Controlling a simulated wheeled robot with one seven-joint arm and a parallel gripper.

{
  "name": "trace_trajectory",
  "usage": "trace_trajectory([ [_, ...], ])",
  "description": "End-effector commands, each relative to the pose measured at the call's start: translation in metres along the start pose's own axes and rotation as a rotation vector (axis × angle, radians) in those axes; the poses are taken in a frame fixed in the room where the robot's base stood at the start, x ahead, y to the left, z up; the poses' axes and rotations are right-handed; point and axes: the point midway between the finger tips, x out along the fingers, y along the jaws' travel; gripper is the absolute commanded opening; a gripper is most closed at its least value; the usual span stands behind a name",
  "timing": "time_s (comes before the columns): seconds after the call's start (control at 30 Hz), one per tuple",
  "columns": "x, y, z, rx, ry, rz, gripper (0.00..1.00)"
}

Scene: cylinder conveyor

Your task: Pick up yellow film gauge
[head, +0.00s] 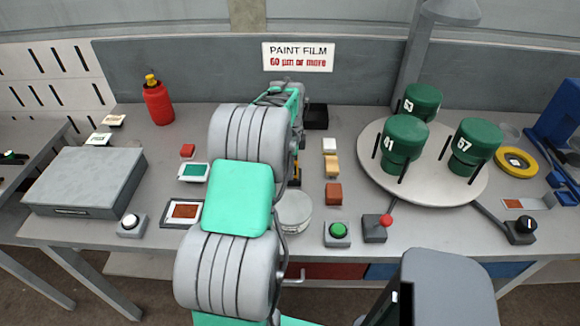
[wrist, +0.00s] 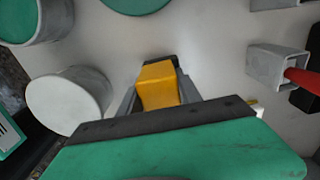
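In the wrist view a yellow block, seemingly the yellow film gauge (wrist: 158,86), sits between the two grey fingers of my gripper (wrist: 160,92). The fingers lie close along both its sides and look shut on it. A dark part shows just beyond its far end. In the head view my arm hides most of the gripper. A small orange-yellow sliver shows beside the arm, too small to tell what it is. A separate tan-yellow block (head: 332,167) lies on the table right of the arm, between a white block (head: 330,146) and a red-brown block (head: 333,193).
A round turntable (head: 440,197) with green-topped cylinders stands at the right. A white tub (head: 294,212), a green button (head: 338,231) and a red-knobbed lever (head: 385,221) are near the front edge. A grey box (head: 85,180) and red bottle (head: 157,102) are at the left.

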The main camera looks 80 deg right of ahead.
Motion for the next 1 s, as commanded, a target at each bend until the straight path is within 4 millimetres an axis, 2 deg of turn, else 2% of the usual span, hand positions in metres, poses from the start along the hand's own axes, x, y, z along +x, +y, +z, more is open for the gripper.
trace_trajectory([
  [0.07, 0.0, 0.0, 0.0, 0.0, 0.0, 0.0, 0.32],
  [0.47, 0.0, 0.0, 0.0, 0.0, 0.0, 0.0, 0.0],
  [0.8, -0.004, -0.001, 0.0, 0.0, 0.0, -0.002, 0.0],
  [0.93, -0.016, -0.001, 0.0, 0.0, 0.0, -0.004, 0.0],
  [1.0, -0.028, -0.001, 0.0, 0.0, 0.001, -0.005, 0.0],
])
